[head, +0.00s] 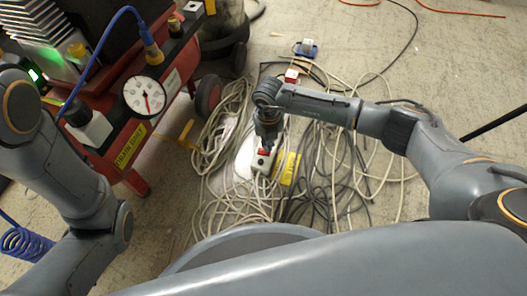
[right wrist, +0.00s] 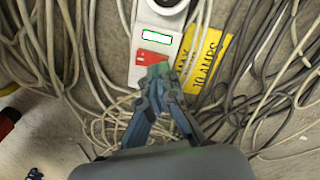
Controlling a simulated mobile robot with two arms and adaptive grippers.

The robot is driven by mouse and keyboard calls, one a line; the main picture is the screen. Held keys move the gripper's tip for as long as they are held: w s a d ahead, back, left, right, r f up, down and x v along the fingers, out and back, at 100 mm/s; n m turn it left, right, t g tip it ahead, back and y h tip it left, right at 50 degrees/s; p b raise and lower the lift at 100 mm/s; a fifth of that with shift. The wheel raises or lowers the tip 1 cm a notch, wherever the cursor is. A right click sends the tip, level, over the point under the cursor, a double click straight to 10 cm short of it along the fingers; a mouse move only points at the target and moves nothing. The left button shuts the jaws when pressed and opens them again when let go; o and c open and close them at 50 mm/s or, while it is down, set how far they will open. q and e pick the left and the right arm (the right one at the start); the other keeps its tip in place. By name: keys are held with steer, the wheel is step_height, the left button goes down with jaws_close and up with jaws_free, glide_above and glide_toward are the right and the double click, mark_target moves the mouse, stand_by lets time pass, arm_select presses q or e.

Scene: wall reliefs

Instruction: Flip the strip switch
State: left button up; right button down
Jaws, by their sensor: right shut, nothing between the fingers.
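The white power strip (head: 258,169) lies on the floor among coiled cables. Its red switch (right wrist: 152,57) shows in the right wrist view, beside a white panel with a green outline (right wrist: 151,37). A yellow "MAX 10 AMPS" label (right wrist: 208,60) lies along the strip's right side. My right gripper (right wrist: 158,74) is shut and empty, pointing down, with its fingertips at the lower edge of the switch. I cannot tell whether they touch it. In the head view the right gripper (head: 267,140) covers part of the strip. My left arm shows at the left, but its gripper does not.
Pale and dark cables (head: 225,130) lie in loops all around the strip. A red cart (head: 135,170) with a round dial gauge (head: 144,97) stands at the left. A blue-based plug item (head: 306,47) lies farther back. Bare concrete floor (head: 470,70) is at the right.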

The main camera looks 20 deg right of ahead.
steer(key=shift+f+b, duration=0.65)
steer(key=shift+f, duration=0.4)
stand_by(0.8)
steer(key=shift+r, duration=0.15)
step_height(320, 180, up, 6)
steer(key=p, duration=0.6)
steer(key=shift+r+p, duration=0.25)
steer(key=shift+p, duration=0.2)
steer(key=shift+r, duration=0.2)
steer(key=shift+f, duration=0.1)
